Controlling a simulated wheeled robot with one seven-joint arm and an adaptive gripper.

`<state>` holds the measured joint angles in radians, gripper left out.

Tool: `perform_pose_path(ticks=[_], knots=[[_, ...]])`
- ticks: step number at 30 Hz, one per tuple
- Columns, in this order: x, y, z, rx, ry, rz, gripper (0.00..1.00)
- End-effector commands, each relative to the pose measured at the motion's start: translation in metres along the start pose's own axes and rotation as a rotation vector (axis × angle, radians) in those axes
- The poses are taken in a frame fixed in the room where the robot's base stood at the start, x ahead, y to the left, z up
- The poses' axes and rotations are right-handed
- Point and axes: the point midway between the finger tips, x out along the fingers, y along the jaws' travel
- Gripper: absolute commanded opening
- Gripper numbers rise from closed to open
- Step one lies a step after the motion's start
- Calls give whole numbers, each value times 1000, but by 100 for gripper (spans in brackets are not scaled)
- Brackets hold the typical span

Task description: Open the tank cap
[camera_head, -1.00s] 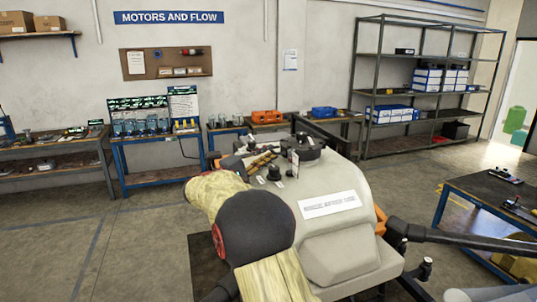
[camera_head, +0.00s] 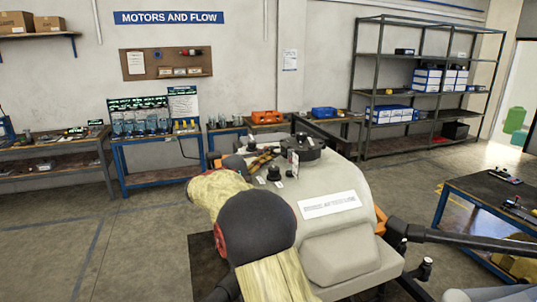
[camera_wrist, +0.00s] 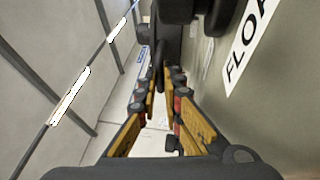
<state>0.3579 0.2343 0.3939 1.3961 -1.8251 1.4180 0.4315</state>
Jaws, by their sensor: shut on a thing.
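The big pale tank (camera_head: 335,230) fills the middle of the head view, with a white label on its side. A wide black round cap (camera_head: 310,146) sits on its top at the far end. My gripper (camera_head: 269,156), with yellow-brown and black fingers, is just left of this cap, low over the tank top. In the wrist view my gripper (camera_wrist: 160,82) has its fingers closed in around a thin dark part (camera_wrist: 160,58). Whether that part belongs to the cap is hard to tell. My arm hides part of the tank's left side.
Smaller black fittings (camera_head: 274,173) and a thin upright post (camera_head: 295,163) stand close to my gripper on the tank top. A label reading "FLOA" (camera_wrist: 252,45) is at right in the wrist view. Workbenches (camera_head: 160,140) and a shelf rack (camera_head: 425,90) stand behind.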

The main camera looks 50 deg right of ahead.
Motion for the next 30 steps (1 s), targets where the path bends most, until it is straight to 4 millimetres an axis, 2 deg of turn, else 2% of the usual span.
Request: perform_pose_path(ticks=[12,17,23,30], knots=[[0,1,0,2,0,-1,0],[1,7,0,13,0,-20,0],[4,29,2,47,0,-97,0],[14,72,6,123,-1,-274,0]])
